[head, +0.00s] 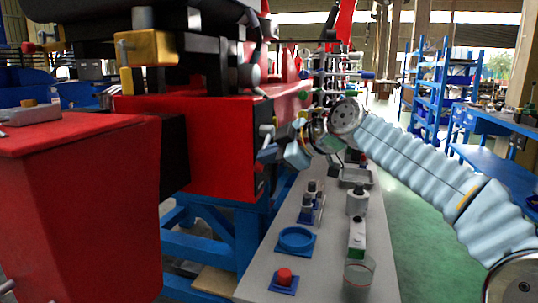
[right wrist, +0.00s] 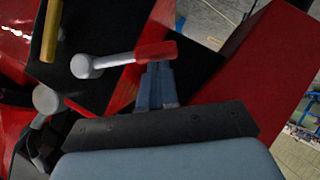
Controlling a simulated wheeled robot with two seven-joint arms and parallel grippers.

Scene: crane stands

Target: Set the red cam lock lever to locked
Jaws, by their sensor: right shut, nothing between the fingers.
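The cam lock lever shows in the right wrist view as a grey hub and arm with a red grip (right wrist: 155,50). It lies nearly level in the picture, with the hub at left and the grip at right, in front of a black panel. My right gripper (right wrist: 155,68) is shut and empty. Its blue-grey fingertips are right at the lower edge of the red grip; I cannot tell whether they touch it. In the head view my right gripper (head: 266,153) is at the dark end face of the red machine, and the lever is not clear there. My left gripper is not in view.
In the wrist view, a yellow bar (right wrist: 51,30) and a grey knob (right wrist: 46,99) are left of the lever. In the head view, a grey bench (head: 325,245) below my right arm holds a blue ring (head: 296,239), a red button (head: 285,276) and a clear cup (head: 358,279).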

